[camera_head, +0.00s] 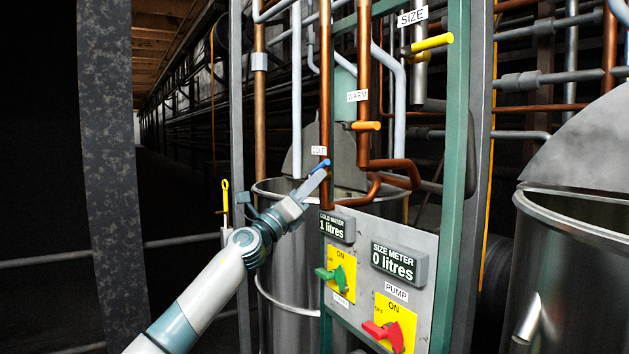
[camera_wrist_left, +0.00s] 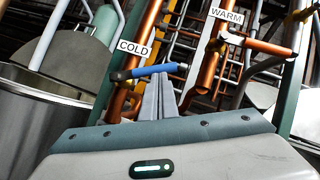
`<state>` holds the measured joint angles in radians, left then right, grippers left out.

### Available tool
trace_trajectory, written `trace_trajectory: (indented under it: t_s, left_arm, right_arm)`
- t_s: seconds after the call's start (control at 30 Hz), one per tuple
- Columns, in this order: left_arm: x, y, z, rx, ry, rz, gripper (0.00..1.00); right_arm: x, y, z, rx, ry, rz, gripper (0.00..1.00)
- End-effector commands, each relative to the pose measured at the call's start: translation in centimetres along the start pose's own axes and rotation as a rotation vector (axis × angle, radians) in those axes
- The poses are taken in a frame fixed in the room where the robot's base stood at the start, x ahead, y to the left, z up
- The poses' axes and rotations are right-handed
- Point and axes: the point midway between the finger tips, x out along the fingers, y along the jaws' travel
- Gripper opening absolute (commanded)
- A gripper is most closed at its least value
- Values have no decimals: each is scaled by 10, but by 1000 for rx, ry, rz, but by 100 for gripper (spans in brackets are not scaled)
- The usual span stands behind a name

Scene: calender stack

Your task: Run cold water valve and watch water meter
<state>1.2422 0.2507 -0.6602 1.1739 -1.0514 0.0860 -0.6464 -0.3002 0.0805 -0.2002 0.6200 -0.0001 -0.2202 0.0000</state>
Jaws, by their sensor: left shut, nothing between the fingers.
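The blue handle of the cold water valve (camera_head: 321,165) sits on a copper pipe below the COLD label (camera_head: 319,151). It also shows in the left wrist view (camera_wrist_left: 158,69), lying nearly level. My left gripper (camera_head: 322,175) is shut and empty, its fingertips right at the blue handle. In the wrist view the shut fingers (camera_wrist_left: 161,80) overlap the handle's underside; whether they touch it I cannot tell. The cold water meter (camera_head: 337,227) reads 1 litres. My right gripper is in neither view.
The warm valve's orange handle (camera_head: 366,126) is close by on the right, and a yellow SIZE valve handle (camera_head: 432,43) is higher. The size meter (camera_head: 399,262) reads 0 litres. Green (camera_head: 333,277) and red (camera_head: 384,334) switches are below. A green post (camera_head: 455,150) and metal drums (camera_head: 575,270) flank the panel.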

Motion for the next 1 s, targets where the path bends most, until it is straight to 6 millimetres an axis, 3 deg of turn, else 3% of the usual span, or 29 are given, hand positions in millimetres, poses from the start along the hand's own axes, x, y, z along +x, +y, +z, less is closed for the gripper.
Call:
trace_trajectory:
  t_s: [0.43,1.0]
  left_arm:
    - [13,4,6,1,-1,-2,0]
    - [24,0,22,2,0,-5,0]
  right_arm:
    - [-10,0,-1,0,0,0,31]
    - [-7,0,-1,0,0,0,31]
